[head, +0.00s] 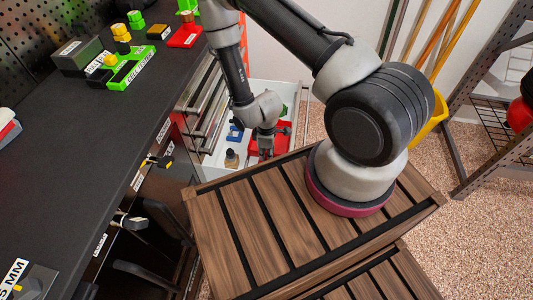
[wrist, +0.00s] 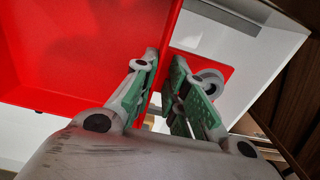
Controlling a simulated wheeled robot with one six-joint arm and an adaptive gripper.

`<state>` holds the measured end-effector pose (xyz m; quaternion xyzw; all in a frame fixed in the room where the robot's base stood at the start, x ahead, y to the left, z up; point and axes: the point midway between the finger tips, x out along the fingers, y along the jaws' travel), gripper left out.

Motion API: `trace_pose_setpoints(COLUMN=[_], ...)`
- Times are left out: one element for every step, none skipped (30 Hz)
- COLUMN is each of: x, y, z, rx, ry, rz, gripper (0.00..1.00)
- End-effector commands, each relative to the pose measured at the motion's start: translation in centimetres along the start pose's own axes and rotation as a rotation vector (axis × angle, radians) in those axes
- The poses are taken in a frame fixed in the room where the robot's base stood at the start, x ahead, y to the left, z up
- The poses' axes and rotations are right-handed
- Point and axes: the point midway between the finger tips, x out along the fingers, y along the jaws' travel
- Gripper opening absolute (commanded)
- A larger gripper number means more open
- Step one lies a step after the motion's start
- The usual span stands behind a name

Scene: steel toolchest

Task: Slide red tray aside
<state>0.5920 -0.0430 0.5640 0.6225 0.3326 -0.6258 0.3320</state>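The red tray (head: 283,133) lies inside an open white drawer of the steel chest in the head view, partly hidden by my arm. In the wrist view the red tray (wrist: 80,60) fills the upper left, and red also shows right of its wall. My gripper (wrist: 166,62) has its green-padded fingers close together, one on each side of the tray's thin wall, and looks shut on it. In the head view my gripper (head: 266,150) points down into the drawer at the tray, its fingertips hard to make out.
The white drawer (head: 212,162) also holds a small dark bottle (head: 231,158) and a blue item (head: 235,133) left of my gripper. The dark worktop (head: 85,140) carries labelled blocks at the left. A metal rack (head: 475,120) stands right, with speckled floor before it.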

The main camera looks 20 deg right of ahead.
Motion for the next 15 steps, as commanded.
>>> trace_pose_setpoints(x=[0.0, 0.0, 0.0, 0.0, 0.0, 0.0, 0.0, -0.1, -0.2, -0.4, -0.7, -1.2, -1.7, -2.3, -3.1], y=[0.0, 0.0, 0.1, 0.1, 0.1, 0.1, 0.1, 0.1, 0.1, 0.1, 0.1, 0.1, 0.2, 0.2, 0.2], z=[0.0, -0.1, -0.1, -0.1, -0.1, -0.1, -0.1, -0.1, -0.1, -0.2, -0.2, -0.2, -0.2, -0.2, -0.2], rx=[-0.001, 0.0, 0.0, 0.0, 0.0, 0.0, 0.0, 0.0, 0.0, 0.0, 0.0, 0.0, 0.0, 0.0, 0.0], ry=[0.001, 0.001, 0.001, 0.002, 0.002, 0.002, 0.002, 0.003, 0.003, 0.004, 0.004, 0.004, 0.004, 0.005, 0.005], rz=[0.0, 0.001, 0.001, 0.001, 0.001, 0.002, 0.002, 0.002, 0.002, 0.003, 0.003, 0.003, 0.003, 0.004, 0.004], gripper=[0.12, 0.12, 0.12, 0.12, 0.12, 0.12, 0.12, 0.12, 0.12, 0.12, 0.12, 0.12, 0.12, 0.12, 0.12])
